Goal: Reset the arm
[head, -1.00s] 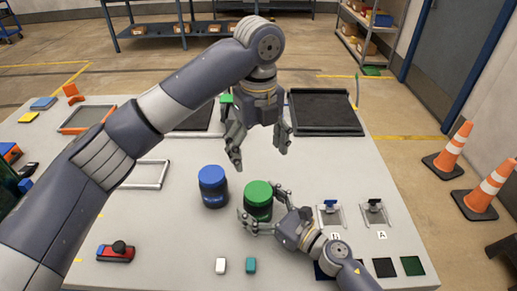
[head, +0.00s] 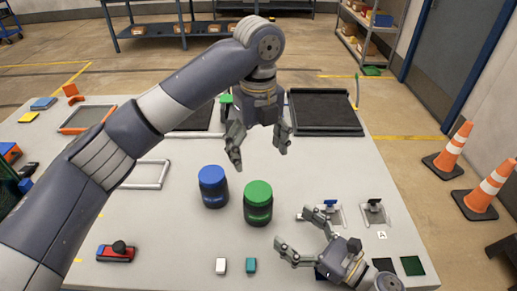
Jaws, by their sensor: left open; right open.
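My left gripper (head: 259,150) is open and empty, pointing down over the middle of the white table (head: 330,165). My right gripper (head: 288,228) is open and empty at the front right of the table, its fingers pointing left. A green-lidded jar (head: 258,203) stands upright to the left of the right gripper, apart from it. A blue-lidded jar (head: 213,187) stands upright to the left of the green one. The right gripper partly hides the left one of two small fixtures and the dark squares at the front.
Black trays lie at the back, one at the right (head: 325,112). A fixture (head: 374,211) stands at the right above a label A. A red device (head: 115,252), a white block (head: 221,266) and a teal block (head: 251,265) lie at the front. Orange cones (head: 450,150) stand on the floor.

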